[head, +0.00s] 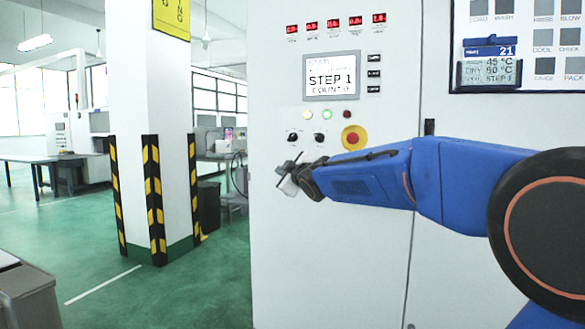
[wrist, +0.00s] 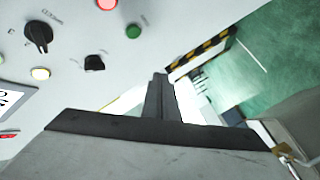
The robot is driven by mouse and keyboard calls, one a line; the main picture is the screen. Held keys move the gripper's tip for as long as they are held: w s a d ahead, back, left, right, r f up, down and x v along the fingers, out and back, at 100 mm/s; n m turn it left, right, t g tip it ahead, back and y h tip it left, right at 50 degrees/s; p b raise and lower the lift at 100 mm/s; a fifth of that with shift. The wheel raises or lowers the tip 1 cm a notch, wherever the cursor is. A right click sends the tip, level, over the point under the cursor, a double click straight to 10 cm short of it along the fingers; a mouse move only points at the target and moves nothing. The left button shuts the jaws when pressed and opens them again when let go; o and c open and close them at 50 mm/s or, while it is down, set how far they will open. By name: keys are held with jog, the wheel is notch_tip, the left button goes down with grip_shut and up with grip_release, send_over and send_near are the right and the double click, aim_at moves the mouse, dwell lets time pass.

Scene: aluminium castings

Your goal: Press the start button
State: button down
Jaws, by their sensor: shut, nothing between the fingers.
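The white machine panel (head: 270,200) carries the controls. In the wrist view a green button (wrist: 133,31), probably the start button, is up and left of my fingertips; no label on it is readable. A red button (wrist: 107,3) is beside it, cut by the top edge. In the head view I cannot make out this pair, which seems hidden by my gripper. My gripper (head: 287,180) is shut and empty in front of the panel, below the knobs. Its fingertips (wrist: 160,78) appear apart from the green button.
Two black knobs (head: 293,137) (head: 320,137) and several lamps (head: 327,114) sit under the display (head: 331,76). A red emergency stop (head: 354,138) on yellow is just above my arm. A striped pillar (head: 160,120) and open green floor (head: 100,240) lie left.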

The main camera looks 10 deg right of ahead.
jog(key=w+d, duration=0.4)
jog(key=w, duration=0.2)
jog(key=shift+w+d, duration=0.25)
jog(key=shift+d, duration=0.1)
jog(key=shift+w+d, duration=0.1)
dwell(1.9)
jog(key=shift+w+d, duration=0.15)
jog(key=shift+w, duration=0.1)
